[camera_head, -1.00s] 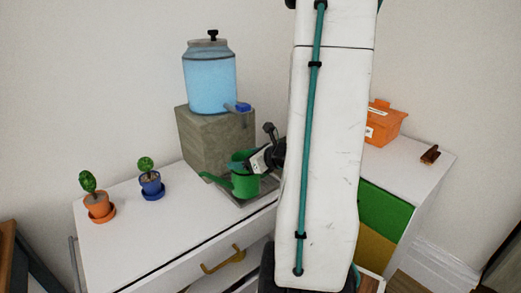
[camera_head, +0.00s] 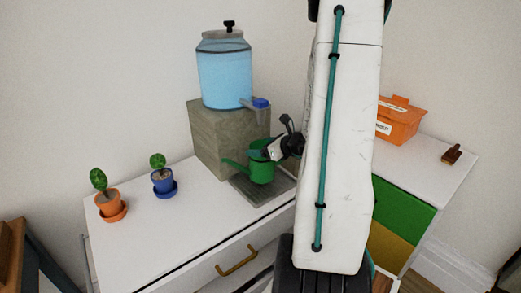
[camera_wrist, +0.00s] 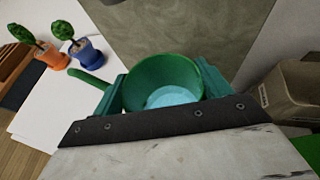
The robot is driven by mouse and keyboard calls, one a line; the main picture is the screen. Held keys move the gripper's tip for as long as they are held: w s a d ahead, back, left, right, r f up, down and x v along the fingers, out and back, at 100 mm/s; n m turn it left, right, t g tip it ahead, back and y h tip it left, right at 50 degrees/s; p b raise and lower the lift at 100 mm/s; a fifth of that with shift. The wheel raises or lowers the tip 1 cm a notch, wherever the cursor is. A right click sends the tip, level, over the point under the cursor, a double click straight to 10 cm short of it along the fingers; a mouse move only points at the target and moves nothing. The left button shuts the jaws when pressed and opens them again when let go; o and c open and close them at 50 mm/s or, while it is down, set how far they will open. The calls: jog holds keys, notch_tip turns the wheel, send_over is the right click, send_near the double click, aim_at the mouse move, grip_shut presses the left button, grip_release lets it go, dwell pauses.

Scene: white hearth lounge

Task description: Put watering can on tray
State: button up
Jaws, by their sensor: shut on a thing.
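The green watering can (camera_head: 262,172) is at the front of the stone block, over the grey tray (camera_head: 250,190), with its spout pointing left. In the wrist view the can (camera_wrist: 152,74) is seen from above, with light blue at its bottom that looks like water. My gripper (camera_head: 268,151) is shut on the can, and its teal fingers show on both sides of the rim in the wrist view (camera_wrist: 163,92). The tray is flat on the white cabinet top. I cannot tell whether the can's base touches the tray.
A blue water dispenser (camera_head: 225,75) with a blue tap (camera_head: 260,103) stands on the stone block (camera_head: 215,140), above the can. Two potted plants (camera_head: 110,205) (camera_head: 163,180) stand to the left. An orange box (camera_head: 398,122) is at the right. The cabinet top's front left is clear.

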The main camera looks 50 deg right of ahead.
jog(key=shift+w+a+f, duration=0.15)
jog(key=shift+f, duration=0.5)
jog(key=shift+f, duration=0.15)
jog(key=o, duration=1.7)
jog(key=shift+o, duration=0.2)
